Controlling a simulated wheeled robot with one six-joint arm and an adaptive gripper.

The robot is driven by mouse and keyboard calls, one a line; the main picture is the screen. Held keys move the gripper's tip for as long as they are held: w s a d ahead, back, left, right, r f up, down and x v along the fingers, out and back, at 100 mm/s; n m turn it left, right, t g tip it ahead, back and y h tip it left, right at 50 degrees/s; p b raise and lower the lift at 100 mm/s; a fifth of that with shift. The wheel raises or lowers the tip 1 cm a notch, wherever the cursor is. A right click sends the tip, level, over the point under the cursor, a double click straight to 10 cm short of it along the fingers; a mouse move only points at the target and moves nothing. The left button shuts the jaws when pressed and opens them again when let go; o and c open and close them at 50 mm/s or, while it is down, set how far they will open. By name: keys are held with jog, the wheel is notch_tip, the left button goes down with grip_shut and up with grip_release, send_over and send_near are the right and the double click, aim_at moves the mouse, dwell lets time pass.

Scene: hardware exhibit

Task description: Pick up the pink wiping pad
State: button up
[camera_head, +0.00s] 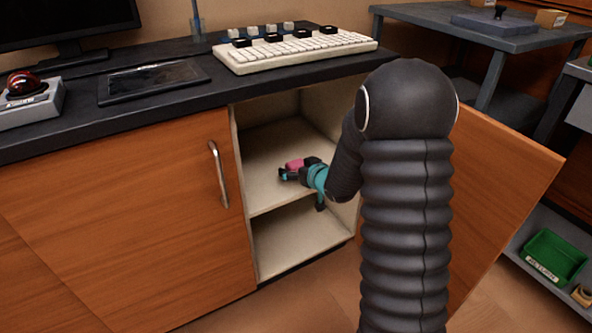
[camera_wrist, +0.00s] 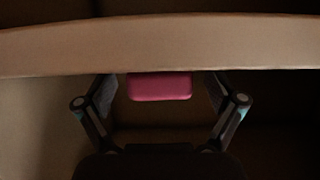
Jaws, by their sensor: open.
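The pink wiping pad (camera_head: 294,165) lies on the upper shelf inside the open cabinet, partly hidden by my gripper in the head view. In the wrist view the pad (camera_wrist: 160,86) shows as a pink block, its upper part hidden behind a pale board edge. My gripper (camera_head: 284,174) reaches into the cabinet at the upper shelf, right at the pad. In the wrist view my gripper (camera_wrist: 160,92) is open, with one finger on each side of the pad. Whether the fingers touch the pad cannot be told.
The cabinet's shelf (camera_head: 262,192) is close around my gripper, with a lower compartment beneath. An open wooden door (camera_head: 500,170) stands to the right of my arm. A closed door with a handle (camera_head: 218,173) is at left. A keyboard (camera_head: 300,52) lies on the dark countertop above.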

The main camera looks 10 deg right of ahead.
jog(key=shift+w+a+f, duration=0.2)
jog(key=shift+w, duration=0.25)
jog(key=c, duration=1.1)
